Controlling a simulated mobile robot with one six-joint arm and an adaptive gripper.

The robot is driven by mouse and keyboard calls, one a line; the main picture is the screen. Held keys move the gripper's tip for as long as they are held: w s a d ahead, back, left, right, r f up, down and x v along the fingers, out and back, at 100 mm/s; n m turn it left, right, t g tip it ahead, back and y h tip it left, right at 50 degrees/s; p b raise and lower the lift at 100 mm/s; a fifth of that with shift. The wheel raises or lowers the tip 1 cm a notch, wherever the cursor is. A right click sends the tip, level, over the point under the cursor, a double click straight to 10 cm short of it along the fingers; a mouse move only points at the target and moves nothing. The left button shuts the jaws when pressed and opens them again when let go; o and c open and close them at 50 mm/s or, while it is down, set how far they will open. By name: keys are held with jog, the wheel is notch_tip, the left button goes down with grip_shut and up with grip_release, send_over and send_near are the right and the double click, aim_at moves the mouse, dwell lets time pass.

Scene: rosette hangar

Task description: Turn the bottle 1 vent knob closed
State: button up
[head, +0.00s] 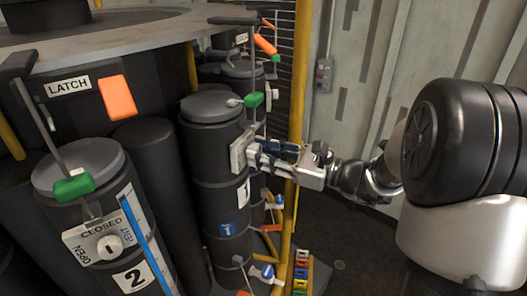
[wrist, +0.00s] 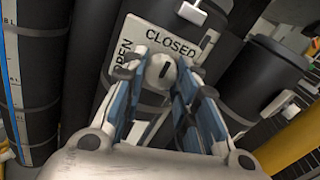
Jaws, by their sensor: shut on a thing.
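Bottle 1 (head: 210,190) is a dark upright cylinder with a grey top and a blue "1" label. Its vent plate (head: 237,152) faces right, toward my gripper (head: 258,153). In the wrist view the plate (wrist: 135,32) reads CLOSED along its top and OPEN, partly hidden, at its left. The pale round vent knob (wrist: 160,72) sits between my fingertips (wrist: 160,68), which are shut on it from both sides. The dark mark on the knob runs roughly up and slightly right, toward the word CLOSED. In the head view my fingers hide the knob.
Bottle 2 (head: 80,165), with its own vent knob (head: 109,244), stands at the left. A green handle (head: 253,100) hangs over bottle 1. A yellow post (head: 299,85) rises just behind my gripper. Open dark floor (head: 365,240) lies to the right.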

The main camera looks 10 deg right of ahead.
jog(key=o, duration=1.1)
jog(key=shift+c, duration=0.2)
jog(key=v, duration=1.2)
